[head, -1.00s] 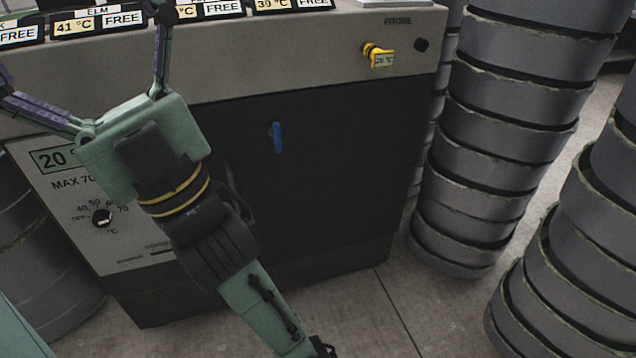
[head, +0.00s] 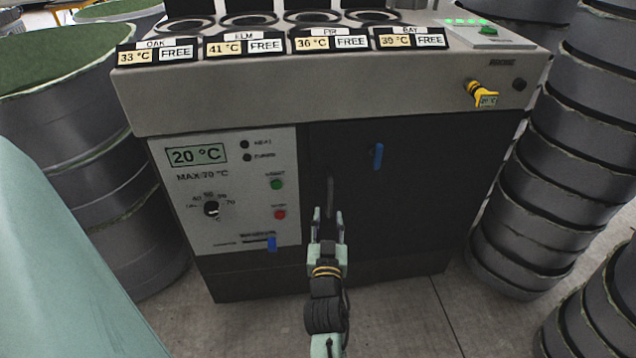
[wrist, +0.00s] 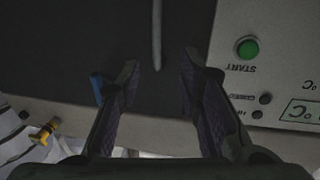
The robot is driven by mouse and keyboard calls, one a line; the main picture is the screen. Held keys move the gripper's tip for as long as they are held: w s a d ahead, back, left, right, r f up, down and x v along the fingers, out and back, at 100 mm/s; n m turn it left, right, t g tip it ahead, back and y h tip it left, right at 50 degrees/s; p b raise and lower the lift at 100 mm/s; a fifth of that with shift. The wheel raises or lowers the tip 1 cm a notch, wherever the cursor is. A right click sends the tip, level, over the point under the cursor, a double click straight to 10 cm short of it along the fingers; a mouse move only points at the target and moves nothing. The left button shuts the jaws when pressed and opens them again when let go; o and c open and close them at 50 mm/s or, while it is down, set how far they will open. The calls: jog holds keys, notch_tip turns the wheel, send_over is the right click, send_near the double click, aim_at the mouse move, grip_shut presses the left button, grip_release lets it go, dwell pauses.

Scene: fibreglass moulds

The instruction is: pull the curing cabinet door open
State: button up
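The curing cabinet door (head: 410,220) is the dark front panel right of the control panel, and it looks shut. Its handle (head: 330,190) is a slim dark upright bar near the door's left edge. My gripper (head: 329,214) is open and empty, with its fingertips at the lower end of the handle in the head view. In the wrist view the handle (wrist: 156,35) runs down to a point between the two spread fingertips (wrist: 160,68), with a gap on each side. How far the fingertips are from the bar in depth I cannot tell.
A blue tab (head: 378,156) is on the upper door. The control panel (head: 225,190) is left of the door. A yellow probe piece (head: 481,93) sits at the upper right. Stacked grey moulds (head: 560,140) stand close on the right; grey drums (head: 75,150) on the left.

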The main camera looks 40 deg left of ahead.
aim_at(330, 196)
jog(key=x, duration=0.3)
jog(key=p+x, duration=0.1)
jog(key=x, duration=0.3)
jog(key=f+p+x, duration=0.1)
jog(key=x, duration=0.2)
jog(key=shift+w, duration=0.4)
jog(key=shift+c, duration=0.6)
grip_shut()
